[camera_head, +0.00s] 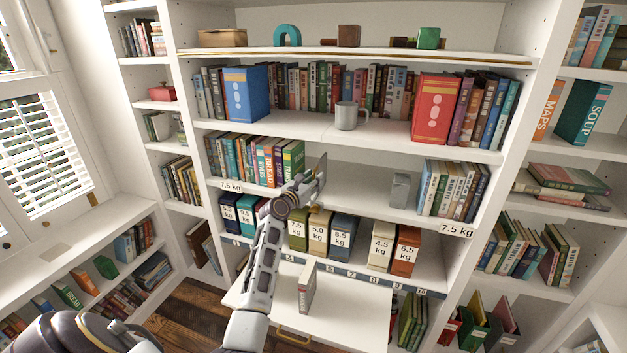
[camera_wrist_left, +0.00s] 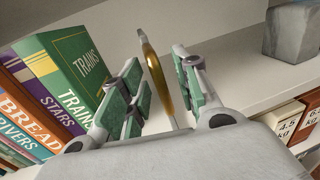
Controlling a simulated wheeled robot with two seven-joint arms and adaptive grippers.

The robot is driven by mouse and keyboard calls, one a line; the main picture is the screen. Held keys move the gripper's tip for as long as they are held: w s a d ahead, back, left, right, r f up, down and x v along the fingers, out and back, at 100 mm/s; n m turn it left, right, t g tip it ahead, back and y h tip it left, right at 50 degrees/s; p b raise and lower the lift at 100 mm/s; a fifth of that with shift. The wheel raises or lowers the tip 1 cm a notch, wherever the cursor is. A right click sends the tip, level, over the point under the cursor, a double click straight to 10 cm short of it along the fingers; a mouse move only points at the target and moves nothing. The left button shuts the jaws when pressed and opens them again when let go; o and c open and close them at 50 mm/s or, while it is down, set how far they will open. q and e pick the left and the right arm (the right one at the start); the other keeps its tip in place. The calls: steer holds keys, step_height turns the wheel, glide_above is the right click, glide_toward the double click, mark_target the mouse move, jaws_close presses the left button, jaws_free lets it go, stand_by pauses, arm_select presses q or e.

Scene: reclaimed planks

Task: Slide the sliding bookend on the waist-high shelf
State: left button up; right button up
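The sliding bookend (camera_head: 322,164) is a thin upright plate on the waist-high shelf (camera_head: 362,176). It stands just right of the green TRAINS book (camera_head: 293,158) at the end of the left row. In the left wrist view the bookend (camera_wrist_left: 155,76) shows nearly edge-on, with a brass-coloured edge. My left gripper (camera_head: 314,184) reaches to the front of the bookend. In the wrist view its green-padded fingers (camera_wrist_left: 162,84) are apart, one on each side of the plate, with a visible gap on the right. Whether the left pads touch it is unclear. My right gripper is out of view.
A grey stone block (camera_head: 400,190) stands right of the bookend, before another book row (camera_head: 452,188). Bare shelf lies between bookend and block. Weight-labelled boxes (camera_head: 342,238) stand on the shelf below. A lone book (camera_head: 306,286) stands on the white surface (camera_head: 345,318) beneath.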

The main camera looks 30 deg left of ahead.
arm_select(q)
steer(key=shift+w, duration=0.3)
jaws_close()
stand_by(0.3)
